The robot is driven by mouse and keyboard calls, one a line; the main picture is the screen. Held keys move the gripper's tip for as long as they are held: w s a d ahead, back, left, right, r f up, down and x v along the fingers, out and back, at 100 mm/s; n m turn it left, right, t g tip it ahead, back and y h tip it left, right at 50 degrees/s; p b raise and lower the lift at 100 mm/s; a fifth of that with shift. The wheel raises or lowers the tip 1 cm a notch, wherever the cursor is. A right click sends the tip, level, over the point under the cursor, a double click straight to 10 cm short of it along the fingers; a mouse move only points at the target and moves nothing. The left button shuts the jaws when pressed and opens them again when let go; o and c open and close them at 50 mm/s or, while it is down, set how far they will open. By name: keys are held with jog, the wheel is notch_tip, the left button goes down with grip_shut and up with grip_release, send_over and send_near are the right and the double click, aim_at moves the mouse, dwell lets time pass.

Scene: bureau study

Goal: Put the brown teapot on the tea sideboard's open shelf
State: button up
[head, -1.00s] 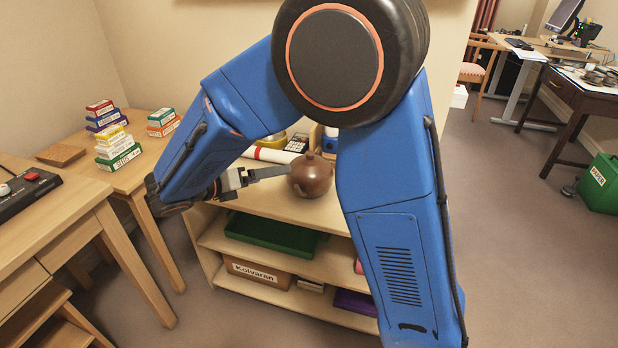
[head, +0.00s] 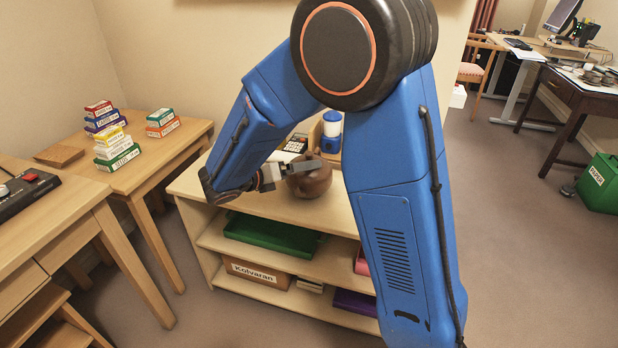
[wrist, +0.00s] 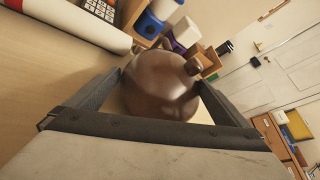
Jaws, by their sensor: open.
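The brown teapot (head: 313,181) stands on the top of the low wooden shelf unit (head: 232,206). It is round and shiny. In the wrist view the teapot (wrist: 160,84) sits between the two fingers of my gripper (wrist: 157,90), which are open on either side of its body. In the head view my gripper (head: 292,170) comes in from the left at the teapot's side and partly covers it. I cannot tell whether the fingers touch it. The unit has open shelves below its top; the middle shelf (head: 340,262) holds a green tray.
The green tray (head: 272,235) fills much of the middle shelf. A Kolvaran box (head: 258,275) and a purple item (head: 355,304) are on the bottom shelf. A blue-white jar (head: 331,132) and a calculator (head: 296,143) stand behind the teapot. Stacked boxes (head: 113,140) stand on the left table.

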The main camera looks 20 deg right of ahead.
jog(key=x, duration=0.3)
jog(key=shift+w+d+f, duration=0.1)
jog(key=shift+d, duration=0.2)
jog(key=c, duration=1.3)
jog(key=shift+c, duration=0.2)
